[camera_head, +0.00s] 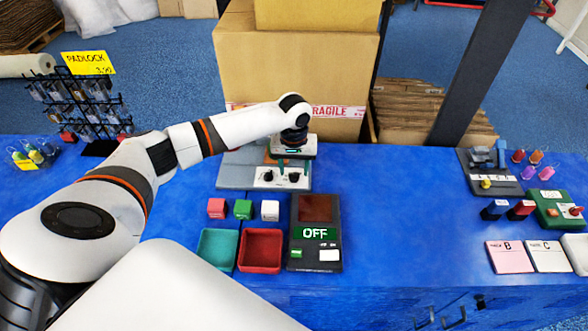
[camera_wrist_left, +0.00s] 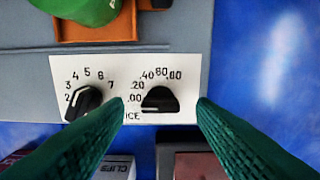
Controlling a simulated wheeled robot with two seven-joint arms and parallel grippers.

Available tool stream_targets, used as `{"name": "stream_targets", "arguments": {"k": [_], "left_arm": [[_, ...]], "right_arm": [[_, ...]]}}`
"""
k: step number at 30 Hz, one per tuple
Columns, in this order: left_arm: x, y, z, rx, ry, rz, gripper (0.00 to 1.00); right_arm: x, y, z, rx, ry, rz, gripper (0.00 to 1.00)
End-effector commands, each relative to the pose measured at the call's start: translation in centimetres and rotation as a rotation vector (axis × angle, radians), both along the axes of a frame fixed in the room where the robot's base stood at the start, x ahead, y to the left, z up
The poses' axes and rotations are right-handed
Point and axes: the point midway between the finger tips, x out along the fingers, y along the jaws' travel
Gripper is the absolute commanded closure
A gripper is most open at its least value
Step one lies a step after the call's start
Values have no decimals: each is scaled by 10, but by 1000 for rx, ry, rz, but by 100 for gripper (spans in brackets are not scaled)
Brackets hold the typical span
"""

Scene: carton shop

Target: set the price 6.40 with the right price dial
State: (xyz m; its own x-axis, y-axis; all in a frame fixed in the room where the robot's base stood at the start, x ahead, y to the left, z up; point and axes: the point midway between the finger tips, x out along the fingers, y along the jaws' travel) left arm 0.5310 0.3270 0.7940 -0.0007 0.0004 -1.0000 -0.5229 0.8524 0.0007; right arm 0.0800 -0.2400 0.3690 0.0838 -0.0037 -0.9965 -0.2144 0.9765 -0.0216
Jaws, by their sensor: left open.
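The right price dial is a black knob (camera_wrist_left: 160,99) on a white panel (camera_wrist_left: 185,70) with a scale starting at .00 and running through .20, .40, .60. Its pale mark seems to point lower left, near .00. Contact cannot be told. My right gripper is not in view.
A scale with an OFF display (camera_head: 316,233) stands in front of the panel. Red, green and white blocks (camera_head: 243,209) and teal and red trays (camera_head: 260,270) lie to its left. Large cartons (camera_head: 297,75) stand behind.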

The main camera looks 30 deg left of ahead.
Motion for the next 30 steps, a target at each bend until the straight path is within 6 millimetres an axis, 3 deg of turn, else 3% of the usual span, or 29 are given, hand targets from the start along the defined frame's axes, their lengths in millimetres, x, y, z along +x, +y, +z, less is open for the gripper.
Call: {"name": "stream_targets", "arguments": {"k": [5,13,21,30], "left_arm": [[0,0,-12,-1,1,-1,49],[0,0,-13,0,0,-1,49],[0,0,-13,0,0,-1,92],[0,0,-11,-1,2,-28,94]], "right_arm": [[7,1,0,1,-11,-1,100],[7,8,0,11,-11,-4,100],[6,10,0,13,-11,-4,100],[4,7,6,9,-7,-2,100]]}}
